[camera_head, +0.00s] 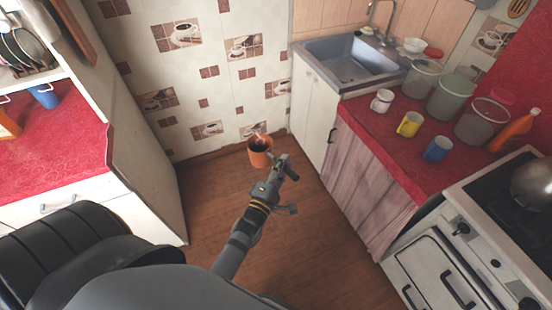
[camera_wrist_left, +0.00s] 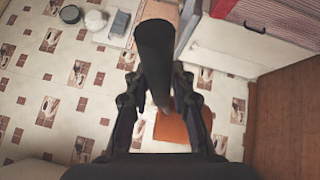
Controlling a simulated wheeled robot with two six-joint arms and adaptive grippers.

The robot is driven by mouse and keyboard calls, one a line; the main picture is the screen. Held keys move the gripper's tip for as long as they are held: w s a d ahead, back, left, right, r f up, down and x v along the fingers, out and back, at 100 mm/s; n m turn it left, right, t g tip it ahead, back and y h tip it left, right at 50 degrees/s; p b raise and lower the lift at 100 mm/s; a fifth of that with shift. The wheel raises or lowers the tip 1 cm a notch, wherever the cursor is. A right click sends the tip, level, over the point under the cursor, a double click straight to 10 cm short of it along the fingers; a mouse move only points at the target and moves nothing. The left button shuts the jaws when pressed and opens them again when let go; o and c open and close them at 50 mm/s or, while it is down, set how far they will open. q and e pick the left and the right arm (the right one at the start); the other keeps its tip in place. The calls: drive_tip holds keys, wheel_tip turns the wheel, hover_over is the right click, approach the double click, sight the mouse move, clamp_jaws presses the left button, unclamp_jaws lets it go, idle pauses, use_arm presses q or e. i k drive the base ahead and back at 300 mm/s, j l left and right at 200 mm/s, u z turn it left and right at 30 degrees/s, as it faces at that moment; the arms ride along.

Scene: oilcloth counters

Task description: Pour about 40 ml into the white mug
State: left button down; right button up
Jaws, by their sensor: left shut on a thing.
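The white mug (camera_head: 381,100) stands on the red-covered counter at the right in the head view, at the sink end of a row of mugs. My left gripper (camera_head: 277,166) is out over the floor, left of that counter and well apart from the mug. It is shut on the dark handle (camera_wrist_left: 155,60) of an orange-brown pot (camera_head: 260,151). The pot looks roughly upright in the air, with dark contents showing in its mouth. In the left wrist view the pot's orange body (camera_wrist_left: 180,127) is partly hidden by the handle and fingers. My right gripper is not in view.
A yellow mug (camera_head: 409,124) and a blue mug (camera_head: 437,149) stand near the white mug. Clear containers (camera_head: 482,122) and an orange bottle (camera_head: 516,131) stand behind them. The sink (camera_head: 350,62) is beyond, the stove (camera_head: 480,250) nearer. Another red counter (camera_head: 50,150) is at left.

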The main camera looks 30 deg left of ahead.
sight(380, 103)
drive_tip(key=i+j, duration=0.35)
drive_tip(key=j, duration=0.3)
drive_tip(key=i+j, duration=0.2)
drive_tip(key=i+j+z, duration=0.2)
drive_tip(key=j, duration=0.15)
drive_tip(key=j+z, duration=0.15)
drive_tip(key=j, duration=0.2)
drive_tip(key=z, duration=1.45)
